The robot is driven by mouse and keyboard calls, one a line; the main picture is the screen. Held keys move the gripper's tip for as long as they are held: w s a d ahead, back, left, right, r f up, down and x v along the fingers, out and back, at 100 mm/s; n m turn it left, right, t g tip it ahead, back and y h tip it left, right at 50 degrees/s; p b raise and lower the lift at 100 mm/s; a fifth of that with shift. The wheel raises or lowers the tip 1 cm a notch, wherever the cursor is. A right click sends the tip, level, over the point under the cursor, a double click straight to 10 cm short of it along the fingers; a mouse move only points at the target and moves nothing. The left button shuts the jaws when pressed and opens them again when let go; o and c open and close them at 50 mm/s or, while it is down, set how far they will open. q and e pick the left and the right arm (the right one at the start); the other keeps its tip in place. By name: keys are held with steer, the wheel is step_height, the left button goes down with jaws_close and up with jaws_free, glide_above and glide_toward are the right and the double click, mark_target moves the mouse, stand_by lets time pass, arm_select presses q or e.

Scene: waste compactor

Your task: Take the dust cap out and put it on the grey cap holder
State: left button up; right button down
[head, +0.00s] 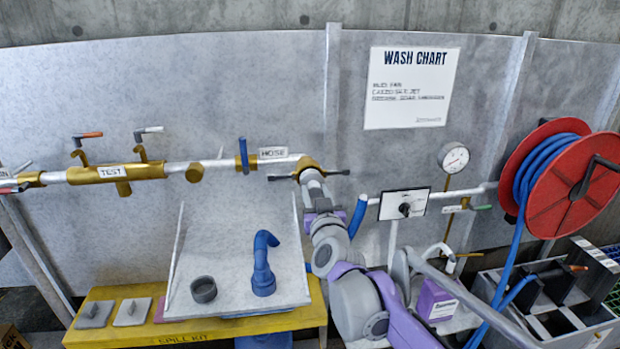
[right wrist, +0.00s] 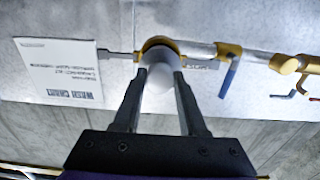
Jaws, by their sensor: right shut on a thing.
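A brass outlet (head: 307,163) sits at the right end of the wall pipe, beside the HOSE label; it also shows in the right wrist view (right wrist: 160,43). A pale round piece, which looks like the dust cap (right wrist: 160,78), is at its mouth, between my right fingers. My right gripper (right wrist: 158,82) is shut on it. Whether the cap is still seated in the outlet I cannot tell. In the head view my right gripper (head: 311,178) mostly hides the cap. A dark grey round cup, likely the cap holder (head: 203,290), stands on the pale tray at lower left. My left gripper is not in view.
A blue hose end (head: 263,264) stands on the tray (head: 232,293), right of the grey cup. A blue-handled valve (head: 243,155) is on the pipe left of the outlet. A red hose reel (head: 572,187) and a control panel (head: 404,204) are at right.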

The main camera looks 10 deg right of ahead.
steer(key=shift+s, duration=2.2)
stand_by(0.4)
